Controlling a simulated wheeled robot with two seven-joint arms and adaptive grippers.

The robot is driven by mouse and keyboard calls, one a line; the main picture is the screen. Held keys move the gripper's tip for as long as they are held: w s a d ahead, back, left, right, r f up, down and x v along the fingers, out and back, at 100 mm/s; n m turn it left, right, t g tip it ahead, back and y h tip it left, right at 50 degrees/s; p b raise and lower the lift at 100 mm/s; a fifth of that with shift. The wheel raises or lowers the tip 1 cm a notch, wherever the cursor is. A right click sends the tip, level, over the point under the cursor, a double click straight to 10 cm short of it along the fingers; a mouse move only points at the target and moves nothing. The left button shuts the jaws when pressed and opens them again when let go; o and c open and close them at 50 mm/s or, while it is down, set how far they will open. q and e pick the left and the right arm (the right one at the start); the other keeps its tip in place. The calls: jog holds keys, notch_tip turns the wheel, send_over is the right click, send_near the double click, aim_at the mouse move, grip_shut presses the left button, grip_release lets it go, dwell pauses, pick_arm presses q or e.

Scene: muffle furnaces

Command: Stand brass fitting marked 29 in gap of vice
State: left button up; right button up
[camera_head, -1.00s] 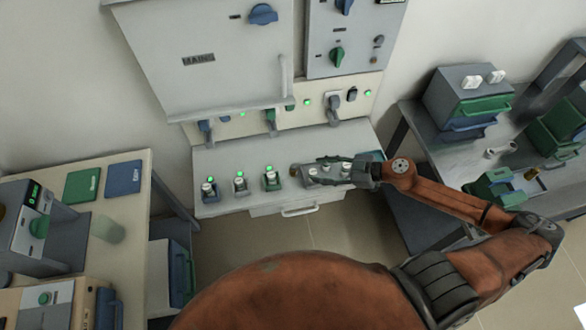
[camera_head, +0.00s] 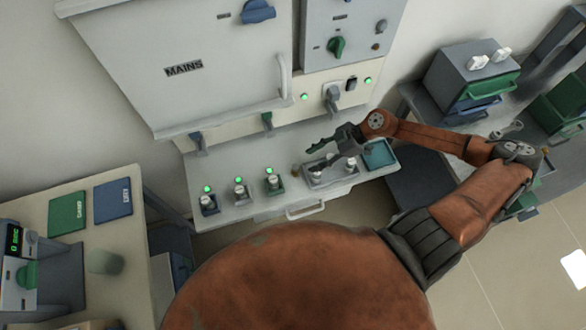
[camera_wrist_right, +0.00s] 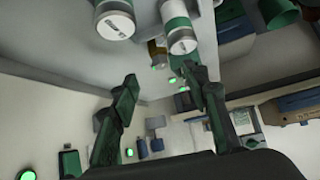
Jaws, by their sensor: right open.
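A small brownish brass-coloured fitting (camera_head: 295,170) stands on the grey bench ledge, left of a grey tray of white-topped pots. In the right wrist view a brass-coloured piece (camera_wrist_right: 157,54) shows beyond the fingertips, beside a white and green cylinder. I cannot read a 29 on it. My right gripper (camera_head: 318,145) is open and empty above the ledge, behind and above the fitting. Its two dark green fingers (camera_wrist_right: 162,85) are spread apart in the wrist view. A green body at the right bench, possibly the vice, is mostly hidden behind my right arm. My left gripper is out of view.
The grey tray (camera_head: 345,180) and a teal tray (camera_head: 380,156) sit right of the fitting. Several lamp-lit sockets with white-topped pots (camera_head: 239,190) stand to the left. The furnace front (camera_head: 183,95) rises behind. A grey cabinet (camera_head: 452,75) stands on the right bench.

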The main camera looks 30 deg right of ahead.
aim_at(300, 173)
jog(key=shift+x, duration=1.2)
jog(key=shift+w+a+f+b, duration=0.15)
jog(key=shift+a+f+b, duration=0.15)
jog(key=shift+f, duration=0.1)
jog(key=b+x, duration=0.1)
jog(key=x, duration=0.2)
jog(key=shift+w+a+f, duration=0.1)
jog(key=shift+a+f, duration=0.1)
jog(key=shift+f, duration=0.1)
jog(key=shift+w+a+f, duration=0.1)
jog(key=shift+a+f, duration=0.1)
jog(key=shift+f, duration=0.05)
jog(key=shift+c, duration=1.2)
jog(key=c, duration=0.8)
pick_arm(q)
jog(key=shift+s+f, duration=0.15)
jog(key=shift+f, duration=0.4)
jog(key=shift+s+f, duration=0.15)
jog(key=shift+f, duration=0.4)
pick_arm(e)
grip_shut()
